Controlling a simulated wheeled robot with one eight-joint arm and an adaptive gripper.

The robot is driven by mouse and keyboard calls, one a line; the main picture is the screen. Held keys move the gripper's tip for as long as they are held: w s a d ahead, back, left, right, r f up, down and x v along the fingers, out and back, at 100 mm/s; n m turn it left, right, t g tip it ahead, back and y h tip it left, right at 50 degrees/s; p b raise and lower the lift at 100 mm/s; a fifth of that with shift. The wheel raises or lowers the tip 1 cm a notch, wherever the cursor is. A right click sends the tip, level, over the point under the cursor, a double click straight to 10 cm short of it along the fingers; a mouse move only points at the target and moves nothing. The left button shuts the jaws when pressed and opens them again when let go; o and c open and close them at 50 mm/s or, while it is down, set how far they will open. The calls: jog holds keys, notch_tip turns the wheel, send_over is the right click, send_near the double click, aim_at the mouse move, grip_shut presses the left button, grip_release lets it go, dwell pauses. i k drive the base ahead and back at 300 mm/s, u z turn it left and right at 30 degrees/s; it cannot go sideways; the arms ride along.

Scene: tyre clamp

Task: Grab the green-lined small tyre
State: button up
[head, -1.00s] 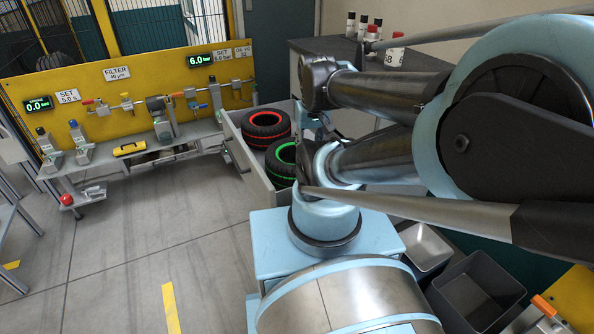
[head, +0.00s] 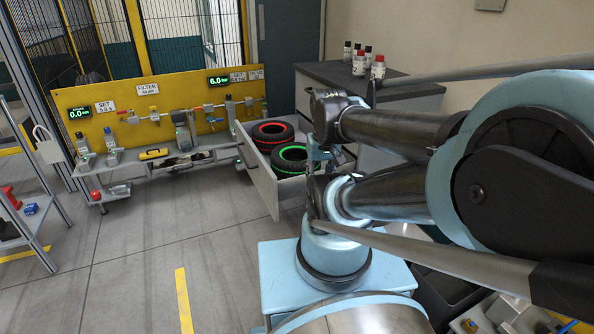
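The green-lined small tyre (head: 291,161) is black with a bright green ring around its opening. It lies flat in an open grey drawer (head: 262,185), towards its near end. A red-lined tyre (head: 269,133) lies just behind it in the same drawer. My arm's dark and light-blue links fill the right of the view and pass close to the right edge of the green-lined tyre in the picture.
A yellow panel bench (head: 160,100) with gauges and valves stands behind and left of the drawer. A grey cabinet (head: 425,88) with several small bottles stands at the back right. A metal frame (head: 40,130) stands at far left. The floor (head: 135,255) left of the drawer is clear.

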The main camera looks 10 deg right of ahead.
aim_at(296, 163)
jog(key=z, duration=1.9)
jog(key=k, duration=1.8)
jog(key=u, duration=1.3)
jog(key=i, duration=1)
jog(key=z, duration=0.1)
